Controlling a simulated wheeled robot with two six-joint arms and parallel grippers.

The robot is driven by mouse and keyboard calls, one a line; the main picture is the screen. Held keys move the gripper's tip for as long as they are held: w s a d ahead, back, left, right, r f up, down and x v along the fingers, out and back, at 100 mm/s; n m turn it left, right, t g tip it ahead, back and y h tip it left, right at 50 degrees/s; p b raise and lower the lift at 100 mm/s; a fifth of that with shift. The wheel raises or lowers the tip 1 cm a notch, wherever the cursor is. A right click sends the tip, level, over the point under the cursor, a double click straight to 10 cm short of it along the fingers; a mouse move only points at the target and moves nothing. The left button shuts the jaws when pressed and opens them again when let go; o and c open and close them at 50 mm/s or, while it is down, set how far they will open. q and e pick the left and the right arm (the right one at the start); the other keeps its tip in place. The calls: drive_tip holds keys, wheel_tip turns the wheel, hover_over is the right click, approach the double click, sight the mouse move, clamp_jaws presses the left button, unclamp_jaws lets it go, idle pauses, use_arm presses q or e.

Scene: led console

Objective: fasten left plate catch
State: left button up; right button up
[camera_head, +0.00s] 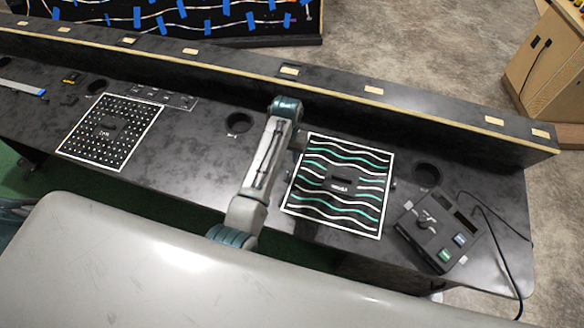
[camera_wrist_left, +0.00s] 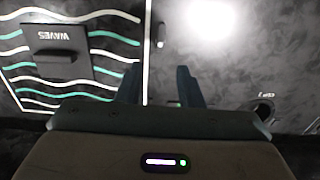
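The WAVES plate (camera_head: 340,186), black with white and green wavy lines, a white border and a dark central handle, lies on the console. It also shows in the left wrist view (camera_wrist_left: 62,66), turned upside down. A small pale catch (camera_wrist_left: 160,33) stands beside its border in the wrist view; my arm seems to hide it in the head view. My left gripper (camera_head: 298,140) is above the plate's left edge. In the wrist view its two fingers (camera_wrist_left: 157,82) are apart with nothing between them, short of the catch in the picture. My right gripper is not in view.
A dotted plate (camera_head: 110,132) lies further left. Round holes (camera_head: 239,123) and (camera_head: 426,174) are in the console top. A control box (camera_head: 438,232) with a cable stands at the right. A raised ledge (camera_head: 330,85) runs along the back.

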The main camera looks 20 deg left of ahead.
sight(288, 172)
use_arm(q)
wheel_tip(288, 172, down, 9)
drive_tip(key=shift+f+p, duration=0.1)
drive_tip(key=shift+p, duration=0.8)
clamp_jaws()
